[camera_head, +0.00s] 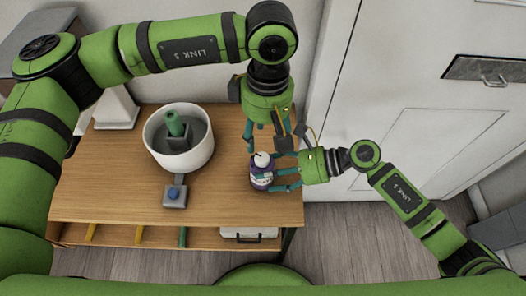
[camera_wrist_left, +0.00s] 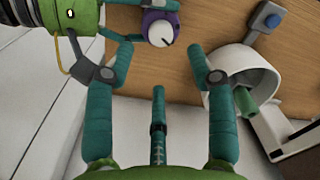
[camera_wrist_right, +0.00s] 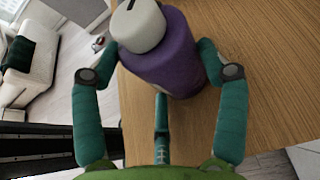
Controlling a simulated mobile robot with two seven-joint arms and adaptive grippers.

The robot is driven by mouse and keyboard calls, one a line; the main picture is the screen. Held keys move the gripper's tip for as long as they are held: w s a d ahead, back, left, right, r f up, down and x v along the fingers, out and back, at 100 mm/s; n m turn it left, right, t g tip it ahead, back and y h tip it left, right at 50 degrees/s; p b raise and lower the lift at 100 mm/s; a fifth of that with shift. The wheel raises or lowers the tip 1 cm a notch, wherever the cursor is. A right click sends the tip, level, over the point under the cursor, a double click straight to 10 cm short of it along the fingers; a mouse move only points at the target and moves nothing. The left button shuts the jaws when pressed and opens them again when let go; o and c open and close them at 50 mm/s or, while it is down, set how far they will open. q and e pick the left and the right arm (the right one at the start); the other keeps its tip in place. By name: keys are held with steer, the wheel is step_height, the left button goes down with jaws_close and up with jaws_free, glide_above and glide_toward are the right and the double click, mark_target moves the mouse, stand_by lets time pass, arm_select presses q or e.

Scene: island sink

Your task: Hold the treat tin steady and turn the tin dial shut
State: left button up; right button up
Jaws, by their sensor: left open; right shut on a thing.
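The treat tin (camera_head: 261,177) is a purple cylinder standing upright near the right end of the wooden table. Its white dial (camera_head: 262,159) sits on top, and a dark mark shows on the dial in the right wrist view (camera_wrist_right: 133,8). My right gripper (camera_head: 283,179) is shut on the tin's purple body (camera_wrist_right: 165,65), with fingers on both sides. My left gripper (camera_head: 267,142) is open and empty, pointing down behind the tin and apart from the dial. In the left wrist view the dial (camera_wrist_left: 161,30) lies beyond the open fingers.
A white pot (camera_head: 180,138) with a green object (camera_head: 175,124) inside stands left of the tin. A grey block with a blue button (camera_head: 174,193) sits in front of the pot. The table's right edge is close to the tin. Bare wood (camera_head: 110,190) lies at the left.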

mark_target(263, 158)
arm_select(q)
step_height(263, 158, down, 8)
steer(key=shift+s+a+r, duration=0.1)
steer(key=shift+a+r, duration=0.05)
jaws_close()
